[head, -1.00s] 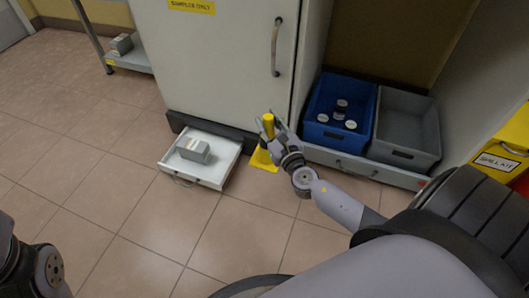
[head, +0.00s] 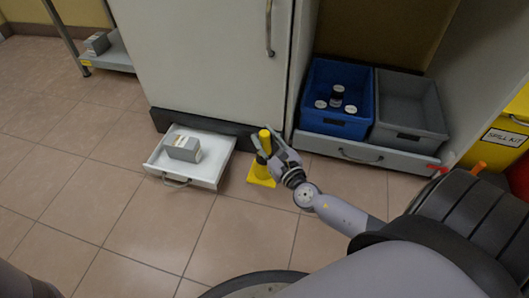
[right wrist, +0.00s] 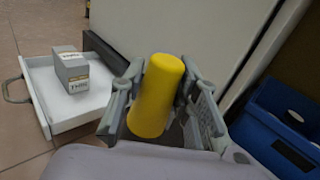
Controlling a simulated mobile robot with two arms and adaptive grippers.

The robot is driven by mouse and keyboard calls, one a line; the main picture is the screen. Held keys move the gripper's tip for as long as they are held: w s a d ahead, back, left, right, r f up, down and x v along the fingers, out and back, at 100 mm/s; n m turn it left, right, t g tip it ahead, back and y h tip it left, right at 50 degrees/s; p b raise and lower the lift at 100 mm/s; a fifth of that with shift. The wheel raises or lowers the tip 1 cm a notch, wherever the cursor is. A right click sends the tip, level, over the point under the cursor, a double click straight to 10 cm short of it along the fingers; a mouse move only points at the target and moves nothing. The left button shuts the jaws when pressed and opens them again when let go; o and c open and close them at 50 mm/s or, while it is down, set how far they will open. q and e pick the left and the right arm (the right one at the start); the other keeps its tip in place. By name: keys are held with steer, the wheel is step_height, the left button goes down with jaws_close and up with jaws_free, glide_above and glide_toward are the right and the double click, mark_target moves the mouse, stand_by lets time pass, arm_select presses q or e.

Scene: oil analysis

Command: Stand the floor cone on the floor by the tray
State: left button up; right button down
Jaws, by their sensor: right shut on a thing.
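The yellow floor cone (head: 262,172) is upright just right of the white pull-out tray (head: 207,172), with a small gap between them in the head view. Its square base looks at or very near the floor; I cannot tell whether it touches. My right gripper (head: 268,146) is shut around the upper part of the cone. In the right wrist view the cone's top (right wrist: 158,92) stands between the two fingers, and its base is hidden. The tray holds a grey box (head: 184,149). My left gripper is out of view.
A white cabinet (head: 205,60) with a dark plinth stands behind the cone. A blue crate (head: 338,122) and a grey crate (head: 408,133) sit on a low drawer to the right. A yellow spill kit bin (head: 500,150) is far right. The tiled floor in front is clear.

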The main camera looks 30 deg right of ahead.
mark_target(268, 151)
step_height(268, 151, down, 4)
steer(key=shift+r+b, duration=0.25)
steer(key=shift+b, duration=0.55)
step_height(268, 151, down, 5)
steer(key=b, duration=0.4)
steer(key=shift+r, duration=0.2)
steer(key=c, duration=1.7)
jaws_free()
steer(key=shift+f, duration=0.2)
steer(key=o, duration=0.5)
steer(key=shift+r, duration=0.1)
